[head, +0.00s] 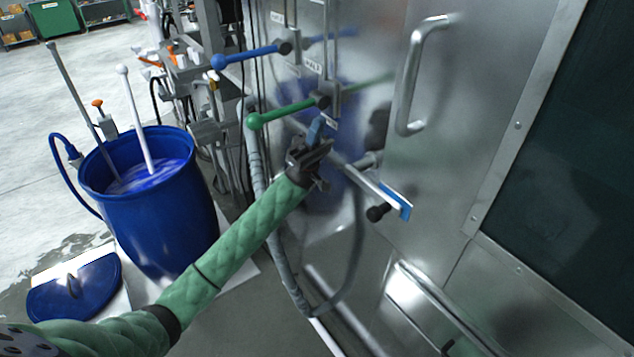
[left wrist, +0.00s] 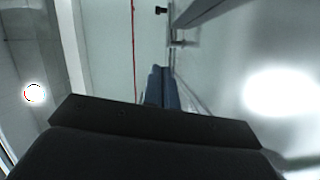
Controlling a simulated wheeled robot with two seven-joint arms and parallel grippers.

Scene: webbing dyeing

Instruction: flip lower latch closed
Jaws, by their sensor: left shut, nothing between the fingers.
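My left gripper (head: 316,130) is in front of the steel machine panel, just below the green-handled lever (head: 285,112). Its blue fingers are together and empty; they also show in the left wrist view (left wrist: 162,88). A steel bar (head: 362,180) with a blue-and-white end (head: 397,202) slants down to the right of the gripper, with a black knob (head: 378,212) by that end. It may be the lower latch, but I cannot tell for certain. The gripper hides part of the panel behind it, and contact cannot be told. My right gripper is out of view.
A blue-handled lever (head: 250,57) sticks out above the green one. A door handle (head: 412,75) stands out at upper right. A blue barrel (head: 165,220) of liquid stands left of my arm, its lid (head: 75,290) on the floor. A grey hose (head: 270,225) hangs behind my arm.

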